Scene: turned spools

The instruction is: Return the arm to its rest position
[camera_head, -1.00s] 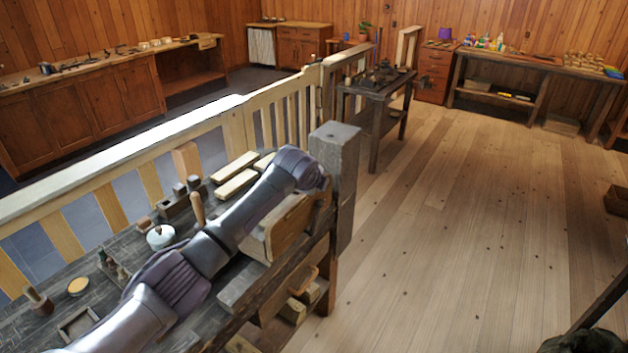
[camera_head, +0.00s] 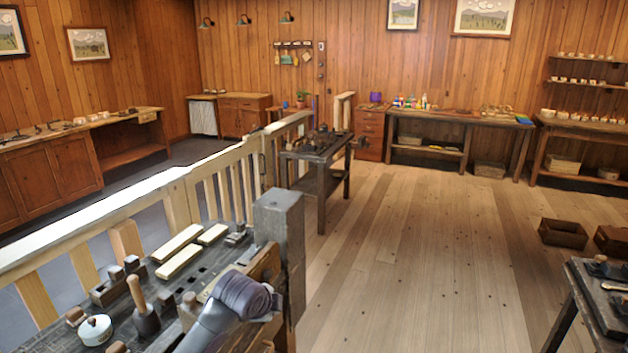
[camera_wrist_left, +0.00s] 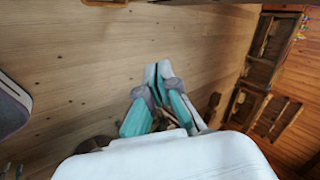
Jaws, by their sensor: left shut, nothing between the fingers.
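My left gripper shows in the left wrist view (camera_wrist_left: 158,75). Its two grey and teal fingers are together, with nothing held between them, over bare wood floor. In the head view my left arm comes in at the bottom left, over the front edge of the workbench (camera_head: 160,268). Its gripper is outside that view. My right gripper is in neither view.
The workbench holds a white lidded pot (camera_head: 95,330), a wooden mallet (camera_head: 143,308) and pale wood blocks (camera_head: 180,261). A grey post (camera_head: 280,235) stands at its end. A pale railing (camera_head: 170,205) runs behind. Another table (camera_head: 605,305) is at right. The floor between is clear.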

